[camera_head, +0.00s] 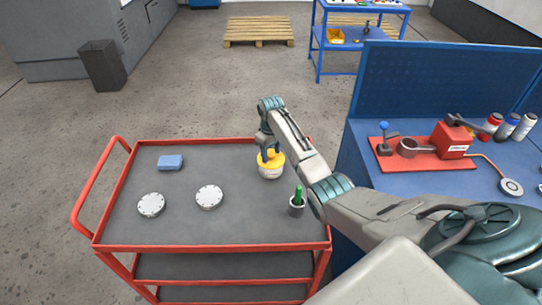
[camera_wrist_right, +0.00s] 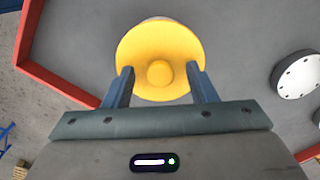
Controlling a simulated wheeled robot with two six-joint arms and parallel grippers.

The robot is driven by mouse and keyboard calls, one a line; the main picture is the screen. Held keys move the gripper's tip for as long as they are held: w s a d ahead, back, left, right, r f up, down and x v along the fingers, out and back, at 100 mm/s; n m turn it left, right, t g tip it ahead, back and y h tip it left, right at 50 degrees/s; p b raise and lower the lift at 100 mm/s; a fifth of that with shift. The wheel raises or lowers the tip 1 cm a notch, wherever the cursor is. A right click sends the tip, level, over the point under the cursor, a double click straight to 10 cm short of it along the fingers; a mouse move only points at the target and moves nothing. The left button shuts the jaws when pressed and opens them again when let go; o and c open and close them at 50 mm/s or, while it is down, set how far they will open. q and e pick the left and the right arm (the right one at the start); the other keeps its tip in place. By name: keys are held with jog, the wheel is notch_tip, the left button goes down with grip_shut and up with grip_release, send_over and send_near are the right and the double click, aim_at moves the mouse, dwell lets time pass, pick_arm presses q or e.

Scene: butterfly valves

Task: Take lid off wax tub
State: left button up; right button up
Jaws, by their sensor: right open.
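The wax tub (camera_head: 270,173) is a pale round tub standing on the cart's top tray, with its yellow lid (camera_head: 276,158) on it. The lid has a round knob in the middle and fills the upper middle of the right wrist view (camera_wrist_right: 160,48). My right gripper (camera_head: 269,154) is above the lid. In the right wrist view its two blue fingers (camera_wrist_right: 159,82) are apart, one on each side of the knob, with a gap to it. The tub's body is mostly hidden under the lid there. My left gripper is not in view.
The red-framed cart (camera_head: 118,208) also carries a blue block (camera_head: 170,162), two pale round discs (camera_head: 151,205) (camera_head: 209,197) and a cup with a green-handled tool (camera_head: 297,202). A blue workbench (camera_head: 357,155) stands close on the right.

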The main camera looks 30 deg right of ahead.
jog(key=c, duration=1.1)
jog(key=shift+o, duration=0.2)
jog(key=shift+w+r, duration=0.1)
